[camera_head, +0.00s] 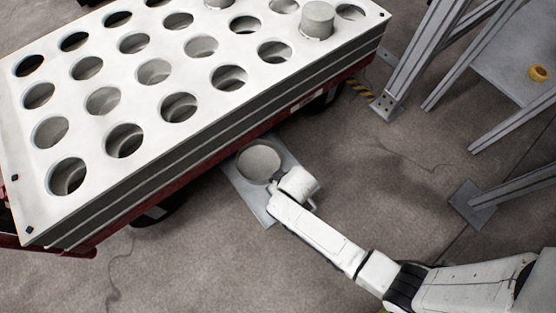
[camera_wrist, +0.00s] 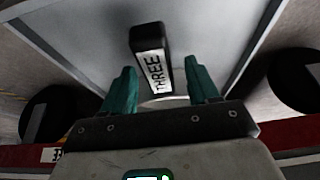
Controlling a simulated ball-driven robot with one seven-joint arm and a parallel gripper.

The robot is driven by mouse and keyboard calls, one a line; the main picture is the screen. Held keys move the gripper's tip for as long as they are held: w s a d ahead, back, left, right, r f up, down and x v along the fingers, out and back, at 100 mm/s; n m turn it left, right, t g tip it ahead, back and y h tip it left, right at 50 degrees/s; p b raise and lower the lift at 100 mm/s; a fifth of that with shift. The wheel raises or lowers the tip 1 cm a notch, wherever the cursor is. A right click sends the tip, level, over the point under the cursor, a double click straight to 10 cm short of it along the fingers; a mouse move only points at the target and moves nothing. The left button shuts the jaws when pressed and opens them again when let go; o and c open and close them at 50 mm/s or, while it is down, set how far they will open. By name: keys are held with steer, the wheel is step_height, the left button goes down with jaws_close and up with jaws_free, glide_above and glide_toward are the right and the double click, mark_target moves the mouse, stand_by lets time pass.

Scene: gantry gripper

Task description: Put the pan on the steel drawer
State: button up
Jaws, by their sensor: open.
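A round, pale grey pan-like piece (camera_head: 258,162) lies on a flat grey steel plate (camera_head: 245,191) beside the cart; I take this plate for the steel drawer. My gripper (camera_head: 281,183) is low over the plate's right side, its fingers unclear in the head view. In the wrist view, its teal fingers (camera_wrist: 162,72) are spread, with nothing clasped. A dark bar labelled THREE (camera_wrist: 152,58) shows between and beyond them, over the grey sheet (camera_wrist: 90,32). A pale curved rim (camera_wrist: 166,102) shows behind the gripper, mostly hidden. Whether the bar joins it I cannot tell.
A cart with a white top (camera_head: 215,114) full of round holes stands at upper left; a grey cylinder (camera_head: 318,20) sits in one. Steel frame legs (camera_head: 422,55) and a foot plate (camera_head: 472,204) stand at right. Floor between is clear.

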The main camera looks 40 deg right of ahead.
steer(key=s+d+r+g+p, duration=0.1)
steer(key=s+d+r+p, duration=0.1)
steer(key=s+r, duration=0.3)
steer(key=s+d+r+g+p, duration=0.1)
steer(key=s+d+r, duration=0.2)
steer(key=r, duration=0.9)
steer(key=s+d+r+g+p, duration=0.1)
steer(key=s+d+r+p, duration=0.1)
steer(key=s+r, duration=0.6)
steer(key=shift+s+d+r+p, duration=0.15)
steer(key=shift+d+r+p, duration=0.2)
steer(key=shift+r, duration=0.25)
steer(key=shift+f, duration=0.1)
